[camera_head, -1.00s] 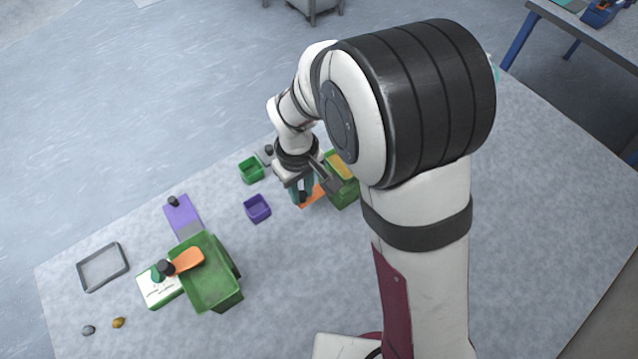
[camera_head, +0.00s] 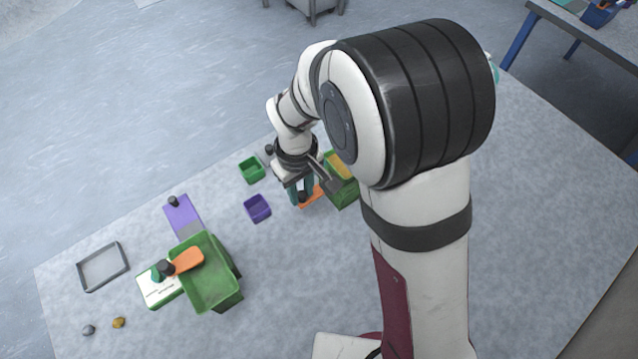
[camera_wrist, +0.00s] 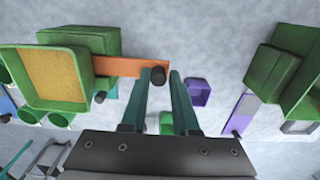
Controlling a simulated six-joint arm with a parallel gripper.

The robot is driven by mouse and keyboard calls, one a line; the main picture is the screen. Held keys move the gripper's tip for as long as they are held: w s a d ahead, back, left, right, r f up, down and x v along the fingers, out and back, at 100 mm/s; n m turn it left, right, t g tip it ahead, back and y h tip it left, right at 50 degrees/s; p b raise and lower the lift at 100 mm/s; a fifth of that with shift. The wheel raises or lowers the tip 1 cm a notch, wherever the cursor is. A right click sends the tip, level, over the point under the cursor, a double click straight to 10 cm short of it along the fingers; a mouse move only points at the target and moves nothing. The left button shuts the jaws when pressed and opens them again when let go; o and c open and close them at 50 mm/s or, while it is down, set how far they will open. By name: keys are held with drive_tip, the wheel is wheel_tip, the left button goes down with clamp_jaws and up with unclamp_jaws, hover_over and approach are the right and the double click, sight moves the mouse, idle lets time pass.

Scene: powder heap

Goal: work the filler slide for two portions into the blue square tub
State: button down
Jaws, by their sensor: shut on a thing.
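A green filler box (camera_head: 342,190) with a yellow powder heap inside stands beside my arm, which partly hides it. It also shows in the wrist view (camera_wrist: 86,75). An orange slide (camera_wrist: 130,66) sticks out from it toward my gripper (camera_wrist: 163,82). The gripper's teal fingers are shut about the dark knob (camera_wrist: 158,76) at the slide's outer end. In the head view my gripper (camera_head: 302,196) is low over the slide. A purple square tub (camera_head: 257,208) stands apart, left of the gripper. I cannot make out a clearly blue square tub.
A small green tub (camera_head: 251,170) stands behind the purple one. Two small stones (camera_head: 118,322) lie in front.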

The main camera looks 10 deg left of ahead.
sight(315, 192)
drive_tip(key=shift+w+d, duration=1.1)
drive_tip(key=shift+w, duration=0.05)
drive_tip(key=c, duration=0.8)
unclamp_jaws()
wheel_tip(315, 192, up, 8)
drive_tip(key=shift+f, duration=0.2)
